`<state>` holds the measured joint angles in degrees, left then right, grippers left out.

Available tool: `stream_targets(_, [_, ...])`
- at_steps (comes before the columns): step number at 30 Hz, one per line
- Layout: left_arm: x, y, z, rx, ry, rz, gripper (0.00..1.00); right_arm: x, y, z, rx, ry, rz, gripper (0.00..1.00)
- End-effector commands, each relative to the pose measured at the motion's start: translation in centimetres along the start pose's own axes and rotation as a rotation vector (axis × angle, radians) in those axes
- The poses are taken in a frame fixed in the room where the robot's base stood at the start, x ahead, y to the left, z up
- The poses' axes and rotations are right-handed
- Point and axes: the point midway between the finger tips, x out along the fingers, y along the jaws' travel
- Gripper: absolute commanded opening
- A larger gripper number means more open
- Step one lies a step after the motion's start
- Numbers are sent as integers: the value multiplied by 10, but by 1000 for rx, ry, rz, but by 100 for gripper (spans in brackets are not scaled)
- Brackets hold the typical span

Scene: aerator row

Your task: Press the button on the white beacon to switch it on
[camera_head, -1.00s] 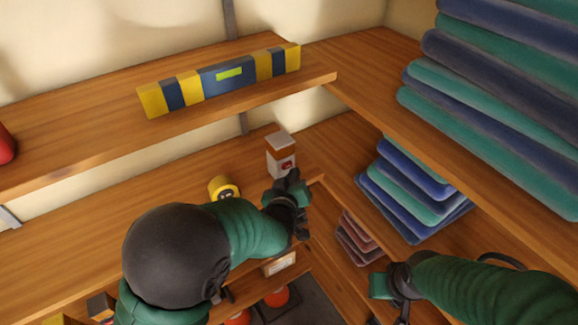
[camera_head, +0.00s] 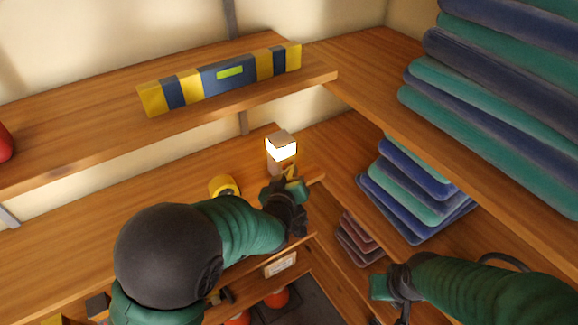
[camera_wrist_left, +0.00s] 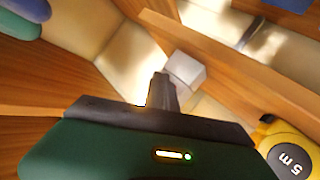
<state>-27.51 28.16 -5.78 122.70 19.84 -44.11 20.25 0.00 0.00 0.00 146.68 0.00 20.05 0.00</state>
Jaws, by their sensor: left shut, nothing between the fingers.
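The white beacon (camera_head: 281,151) stands upright on the middle wooden shelf near the corner, and its upper part glows bright. Its top also shows in the left wrist view (camera_wrist_left: 184,70), just beyond the fingers. My left gripper (camera_head: 294,186) is shut and empty, just in front of the beacon's lower part. It covers the side where the button is, so the button is hidden. I cannot tell whether the fingertips (camera_wrist_left: 162,80) touch the beacon. My right gripper (camera_head: 381,287) is at the lower right, away from the beacon; its jaw opening is unclear.
A yellow tape measure (camera_head: 223,187) lies on the same shelf, left of the beacon. A yellow and blue spirit level (camera_head: 222,77) rests on the shelf above. Folded blue and green cloths (camera_head: 415,190) fill the right shelves. The middle shelf is clear further left.

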Motion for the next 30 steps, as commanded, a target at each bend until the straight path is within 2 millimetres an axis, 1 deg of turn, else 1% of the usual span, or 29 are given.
stream_targets(8, [-7,4,5,0,0,0,0,3,0,1,0,0,0,36])
stream_targets(16, [-9,6,6,0,0,0,0,2,0,0,0,0,0,36])
stream_targets(30, [-46,33,33,0,-1,1,0,0,0,0,0,0,0,36])
